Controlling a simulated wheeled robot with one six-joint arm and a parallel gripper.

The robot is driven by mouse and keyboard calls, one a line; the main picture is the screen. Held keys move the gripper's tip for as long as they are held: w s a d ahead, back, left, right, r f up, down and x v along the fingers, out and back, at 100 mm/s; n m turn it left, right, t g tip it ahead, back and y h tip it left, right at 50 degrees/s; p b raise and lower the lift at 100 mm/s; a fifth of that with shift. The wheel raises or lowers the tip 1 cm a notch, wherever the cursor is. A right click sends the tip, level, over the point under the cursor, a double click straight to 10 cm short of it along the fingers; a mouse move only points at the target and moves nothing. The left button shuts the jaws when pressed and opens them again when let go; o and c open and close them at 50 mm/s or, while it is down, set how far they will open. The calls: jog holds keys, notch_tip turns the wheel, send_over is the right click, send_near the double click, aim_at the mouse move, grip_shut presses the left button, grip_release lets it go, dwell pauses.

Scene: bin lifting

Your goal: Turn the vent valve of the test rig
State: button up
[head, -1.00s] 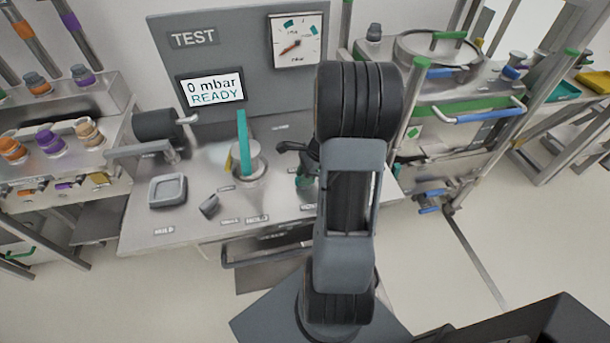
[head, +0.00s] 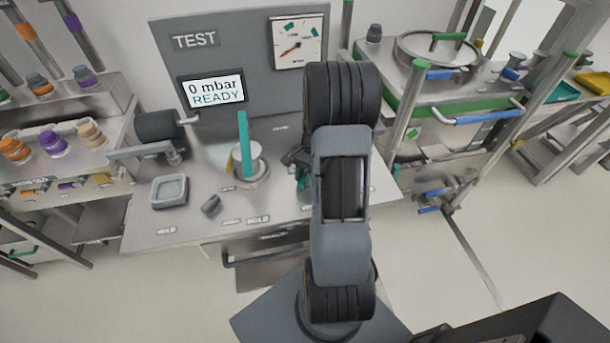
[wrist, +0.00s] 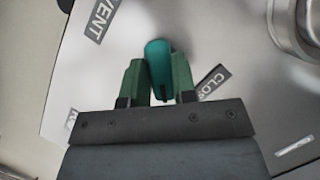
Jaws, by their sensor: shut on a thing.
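The vent valve's teal handle (wrist: 158,60) stands between the two green fingers of my gripper (wrist: 157,76) in the wrist view. My gripper is shut on this handle. A VENT label (wrist: 99,20) lies on the metal top at upper left of the handle, and a partly hidden label starting "CLOS" (wrist: 213,82) lies to its right. In the head view my gripper (head: 299,168) is at the right part of the test rig's top (head: 290,202). My arm hides much of the valve there.
The rig's panel (head: 255,50) carries a display (head: 212,90) reading 0 mbar READY and a round gauge (head: 297,43). A tall teal lever (head: 243,140) stands upright left of my gripper. A grey square tray (head: 169,190) sits further left. A steel vessel (head: 435,52) stands right.

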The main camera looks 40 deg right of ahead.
jog(key=n, duration=0.2)
jog(key=n+g, duration=0.1)
jog(key=n, duration=0.1)
jog(key=shift+g+h, duration=0.3)
jog(key=shift+h, duration=0.1)
jog(key=shift+w+n+g+h, duration=0.1)
jog(key=shift+n+g+h, duration=0.45)
jog(key=shift+n, duration=1.65)
jog(key=o, duration=0.9)
jog(key=shift+h, duration=0.25)
jog(key=v, duration=1.3)
jog(key=shift+r, duration=0.45)
